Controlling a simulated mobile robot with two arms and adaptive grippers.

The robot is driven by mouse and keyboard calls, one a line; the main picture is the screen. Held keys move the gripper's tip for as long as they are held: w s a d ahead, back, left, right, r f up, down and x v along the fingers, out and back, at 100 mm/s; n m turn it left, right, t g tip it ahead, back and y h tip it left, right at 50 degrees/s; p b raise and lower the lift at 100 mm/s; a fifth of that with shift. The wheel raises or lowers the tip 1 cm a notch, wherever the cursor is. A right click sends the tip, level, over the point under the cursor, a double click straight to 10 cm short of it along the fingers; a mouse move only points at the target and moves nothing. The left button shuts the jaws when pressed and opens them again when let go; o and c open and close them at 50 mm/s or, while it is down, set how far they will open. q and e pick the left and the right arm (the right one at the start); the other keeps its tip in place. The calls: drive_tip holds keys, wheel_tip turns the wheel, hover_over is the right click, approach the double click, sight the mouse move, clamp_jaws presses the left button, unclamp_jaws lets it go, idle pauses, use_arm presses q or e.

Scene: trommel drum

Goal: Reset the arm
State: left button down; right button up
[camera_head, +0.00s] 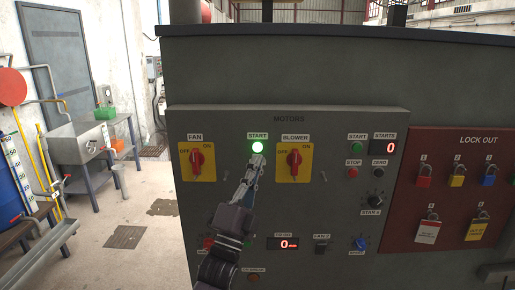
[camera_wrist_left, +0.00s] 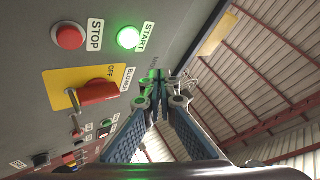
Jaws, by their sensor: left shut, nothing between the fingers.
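My left gripper (camera_head: 256,161) is in front of the motors panel (camera_head: 340,190). Its fingers are shut and empty, with the tips just below the lit green start button (camera_head: 258,147). I cannot tell whether the tips touch the panel. In the left wrist view the closed left gripper (camera_wrist_left: 155,78) points away, and a lit green start button (camera_wrist_left: 129,38) shows up and to the left of its tips. My right gripper is in neither view.
The red fan switch (camera_head: 197,160) and red blower switch (camera_head: 294,160) flank the button on yellow plates. A red lock out board (camera_head: 400,228) with padlocks is at the right. A steel sink (camera_head: 80,138) stands at the left. The floor (camera_head: 133,205) between is mostly clear.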

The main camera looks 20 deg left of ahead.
use_arm(q)
wheel_tip(320, 180, down, 31)
drive_tip(key=w+n+g+y+b, duration=0.1)
drive_tip(key=w+n+g+b, duration=0.2)
drive_tip(key=g, duration=0.4)
drive_tip(key=s+f+n+g, duration=0.25)
drive_tip(key=s+f, duration=0.25)
drive_tip(key=f, duration=0.7)
drive_tip(key=s+f+n+g, duration=0.2)
drive_tip(key=s+f+g, duration=0.15)
drive_tip(key=f, duration=0.85)
drive_tip(key=s+a+f+n+g+y, duration=0.1)
drive_tip(key=s+f+n+g, duration=0.4)
drive_tip(key=s+f, duration=1.8)
drive_tip(key=s+a+f+n+g+b, duration=0.1)
drive_tip(key=s+f+g, duration=0.2)
drive_tip(key=s, duration=1.1)
drive_tip(key=s+a+f+n+g+y, duration=0.1)
drive_tip(key=s+f+g, duration=0.3)
drive_tip(key=s+f, duration=0.4)
drive_tip(key=s+a, duration=0.1)
drive_tip(key=s, duration=0.6)
drive_tip(key=shift+s+f+b, duration=0.25)
drive_tip(key=shift+s+b, duration=0.05)
drive_tip(key=shift+b, duration=0.1)
